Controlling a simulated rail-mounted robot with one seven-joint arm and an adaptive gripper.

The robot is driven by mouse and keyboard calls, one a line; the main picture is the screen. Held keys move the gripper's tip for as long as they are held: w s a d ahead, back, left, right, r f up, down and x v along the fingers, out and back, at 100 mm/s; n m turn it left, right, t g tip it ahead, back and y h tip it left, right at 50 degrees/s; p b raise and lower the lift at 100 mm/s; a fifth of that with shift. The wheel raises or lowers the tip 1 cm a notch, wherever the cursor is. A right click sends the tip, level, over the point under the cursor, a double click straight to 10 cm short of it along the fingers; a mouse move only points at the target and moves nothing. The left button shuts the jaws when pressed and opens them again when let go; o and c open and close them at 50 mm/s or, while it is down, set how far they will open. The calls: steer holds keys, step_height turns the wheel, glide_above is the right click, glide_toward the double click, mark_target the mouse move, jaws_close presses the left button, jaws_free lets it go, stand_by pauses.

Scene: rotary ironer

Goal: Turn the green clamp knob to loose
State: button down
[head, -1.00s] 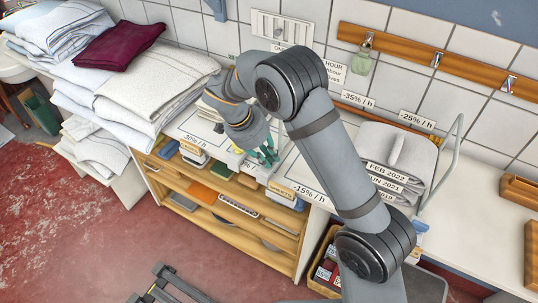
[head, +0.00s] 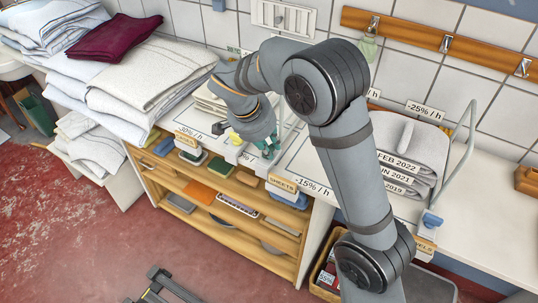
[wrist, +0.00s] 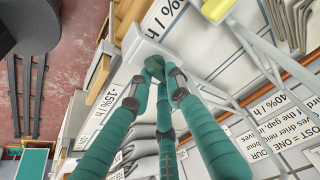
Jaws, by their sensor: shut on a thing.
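The green clamp knob (wrist: 153,67) shows in the wrist view as a small dark green piece at the fingertips, against a white block (wrist: 145,46). My gripper (wrist: 157,77) has teal fingers with grey joints, and they close around the knob. Parts of the knob are hidden behind the fingertips. In the head view, my gripper (head: 268,149) is at the front edge of the white worktop, above the shelf unit. The knob itself is hard to make out there, behind the fingers.
A yellow piece (head: 236,138) is just left of my gripper. Folded linen (head: 150,72) is stacked at the left. Wooden shelves (head: 225,200) with several coloured items are below. Grey folded pads (head: 412,155) and a bent metal rail (head: 462,140) stand at the right.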

steer(key=shift+n+t+y+b, duration=0.3)
steer(key=shift+n+b, duration=0.8)
steer(key=shift+w, duration=0.1)
steer(key=c, duration=1.6)
jaws_free()
steer(key=shift+c, duration=0.2)
steer(key=shift+r, duration=0.1)
steer(key=v, duration=1.2)
steer(key=shift+d, duration=0.15)
